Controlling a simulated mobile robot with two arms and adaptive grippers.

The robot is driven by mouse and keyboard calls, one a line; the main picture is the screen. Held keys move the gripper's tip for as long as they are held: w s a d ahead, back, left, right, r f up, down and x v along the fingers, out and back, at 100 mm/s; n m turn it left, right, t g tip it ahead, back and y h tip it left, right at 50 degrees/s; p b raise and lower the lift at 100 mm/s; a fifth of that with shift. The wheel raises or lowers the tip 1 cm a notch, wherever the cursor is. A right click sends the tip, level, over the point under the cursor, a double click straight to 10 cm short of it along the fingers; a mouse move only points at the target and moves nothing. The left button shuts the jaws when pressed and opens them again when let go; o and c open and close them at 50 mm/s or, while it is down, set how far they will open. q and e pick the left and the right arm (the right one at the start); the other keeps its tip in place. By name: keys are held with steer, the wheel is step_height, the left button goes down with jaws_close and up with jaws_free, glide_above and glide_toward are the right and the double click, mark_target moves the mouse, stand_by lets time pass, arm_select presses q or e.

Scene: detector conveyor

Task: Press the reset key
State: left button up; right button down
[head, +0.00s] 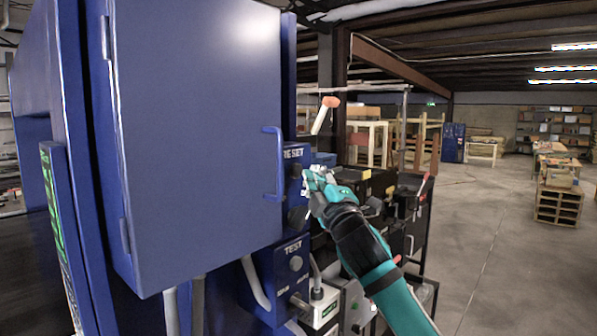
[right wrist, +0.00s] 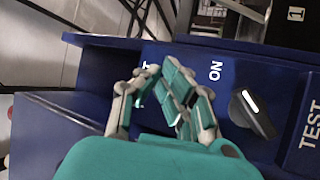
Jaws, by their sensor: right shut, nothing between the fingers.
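The blue control panel (head: 293,182) carries a white RESET label on the side of the blue cabinet. A small dark round shape (head: 296,171) just under the label looks like the reset key. My right gripper (head: 308,177) is shut and empty, with its fingertips at the panel just right of that shape. I cannot tell whether they touch it. In the right wrist view the fingertips (right wrist: 153,74) cover most of the RESET label and hide the key. My left gripper is not in view.
A black rotary switch (right wrist: 252,112) sits beside the ON label. The TEST box (head: 290,262), with a round grey button, is lower down. The cabinet door handle (head: 275,165) sticks out left of the panel. Open floor (head: 500,240) lies to the right.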

steer(key=s+d, duration=0.1)
steer(key=d, duration=0.1)
steer(key=s+d, duration=0.2)
steer(key=shift+p, duration=0.4)
stand_by(0.6)
